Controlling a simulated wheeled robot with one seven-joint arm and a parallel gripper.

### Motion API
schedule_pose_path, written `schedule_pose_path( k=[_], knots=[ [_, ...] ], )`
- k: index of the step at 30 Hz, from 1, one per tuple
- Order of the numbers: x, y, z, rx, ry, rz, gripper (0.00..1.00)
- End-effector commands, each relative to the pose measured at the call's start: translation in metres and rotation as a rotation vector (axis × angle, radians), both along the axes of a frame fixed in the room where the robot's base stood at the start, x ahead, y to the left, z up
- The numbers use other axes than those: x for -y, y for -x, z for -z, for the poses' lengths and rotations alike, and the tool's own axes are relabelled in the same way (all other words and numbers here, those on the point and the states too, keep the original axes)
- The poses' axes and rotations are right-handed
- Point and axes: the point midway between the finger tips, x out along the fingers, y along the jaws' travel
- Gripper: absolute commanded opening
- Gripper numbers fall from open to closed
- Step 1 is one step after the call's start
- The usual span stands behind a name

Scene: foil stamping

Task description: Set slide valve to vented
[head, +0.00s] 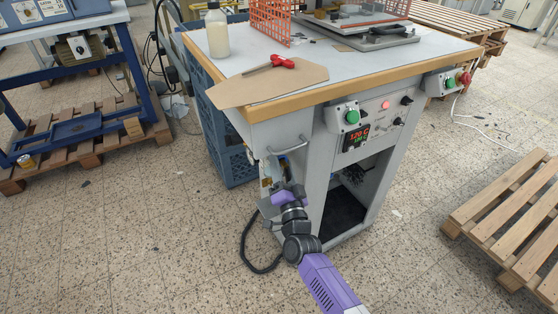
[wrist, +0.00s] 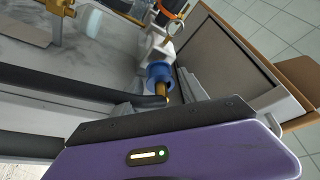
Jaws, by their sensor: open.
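In the wrist view, a blue collar (wrist: 159,76) with a brass end sits on a white fitting (wrist: 157,46); this looks like the slide valve, but I cannot read its position. The purple and black body of my gripper (wrist: 165,125) fills the lower part of that view, just in front of the collar. My gripper is open, and I see nothing held; its fingertips are hard to make out. In the head view my gripper (head: 280,197) is low at the left side of the machine bench (head: 328,181), where the valve is too small or hidden to tell.
A grey handle (head: 287,147) sticks out above my gripper. A black hose (head: 246,250) loops to the floor. A wooden pallet (head: 510,215) lies at the right.

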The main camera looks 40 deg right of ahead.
Motion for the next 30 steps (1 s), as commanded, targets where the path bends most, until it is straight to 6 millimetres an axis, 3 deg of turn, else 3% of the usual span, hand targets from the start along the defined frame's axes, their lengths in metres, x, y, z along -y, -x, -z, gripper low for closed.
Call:
schedule_pose_path(
  k=[6, 15, 23, 30],
  knots=[
    [0.009, -0.016, -0.005, -0.001, 0.001, -0.001, 0.50],
    [0.010, -0.017, -0.005, -0.001, 0.001, -0.002, 0.50],
    [0.010, -0.017, -0.005, -0.001, 0.001, -0.002, 0.00],
    [0.010, -0.016, -0.005, -0.002, 0.001, -0.001, 0.00]
  ],
)
